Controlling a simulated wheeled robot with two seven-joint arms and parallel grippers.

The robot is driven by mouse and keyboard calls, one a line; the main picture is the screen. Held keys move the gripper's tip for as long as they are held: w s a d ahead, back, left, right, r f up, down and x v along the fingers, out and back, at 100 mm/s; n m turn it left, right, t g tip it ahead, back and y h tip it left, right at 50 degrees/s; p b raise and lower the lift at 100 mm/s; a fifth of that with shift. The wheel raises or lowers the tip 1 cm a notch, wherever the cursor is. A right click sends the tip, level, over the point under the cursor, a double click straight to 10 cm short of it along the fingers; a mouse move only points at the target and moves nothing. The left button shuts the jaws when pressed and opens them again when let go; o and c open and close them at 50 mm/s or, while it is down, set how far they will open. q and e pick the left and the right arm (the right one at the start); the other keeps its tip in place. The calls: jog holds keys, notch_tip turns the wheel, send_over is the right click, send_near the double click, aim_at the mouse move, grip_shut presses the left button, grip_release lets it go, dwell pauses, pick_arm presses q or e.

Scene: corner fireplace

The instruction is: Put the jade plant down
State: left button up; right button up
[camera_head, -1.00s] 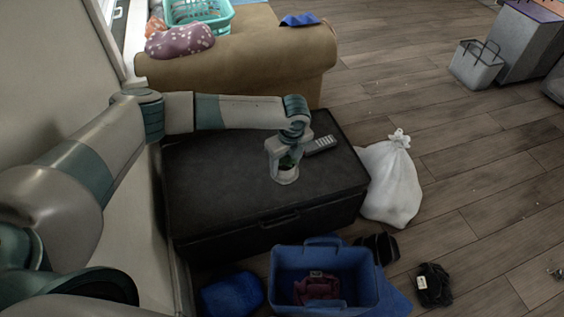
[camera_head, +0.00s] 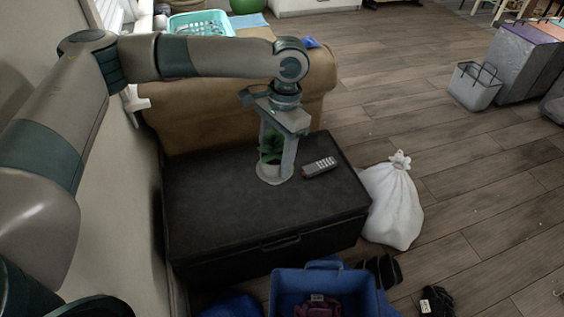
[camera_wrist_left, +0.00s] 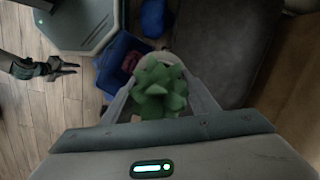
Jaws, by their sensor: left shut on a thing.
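My left gripper (camera_head: 276,172) points down over the black chest (camera_head: 215,205) and is shut on the jade plant (camera_head: 270,148). The plant's green leaves show between the fingers, with a pale pot or base low between the fingertips. In the left wrist view the leafy green plant (camera_wrist_left: 160,92) sits between the two fingers and hides most of its pot. I cannot tell whether the base touches the chest top. My right gripper (camera_wrist_left: 62,68) shows at the left of the wrist view, over the floor, with its fingers apart and empty.
A grey remote (camera_head: 320,167) lies on the chest just right of the plant. A tan sofa (camera_head: 200,110) stands behind. A white bag (camera_head: 392,205) is right of the chest, and a blue bin (camera_head: 325,287) is in front. The chest's left and front top is clear.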

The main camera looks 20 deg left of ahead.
pick_arm(q)
jog(key=s+r+n, duration=0.3)
jog(key=s+a+r+n, duration=0.1)
jog(key=r+n, duration=0.1)
jog(key=shift+s+r+h, duration=0.15)
jog(key=shift+r+h, duration=0.05)
jog(key=shift+h, duration=0.2)
jog(key=shift+s+a+r+n, duration=0.15)
jog(key=shift+s+r+n, duration=0.35)
jog(key=shift+n, duration=0.3)
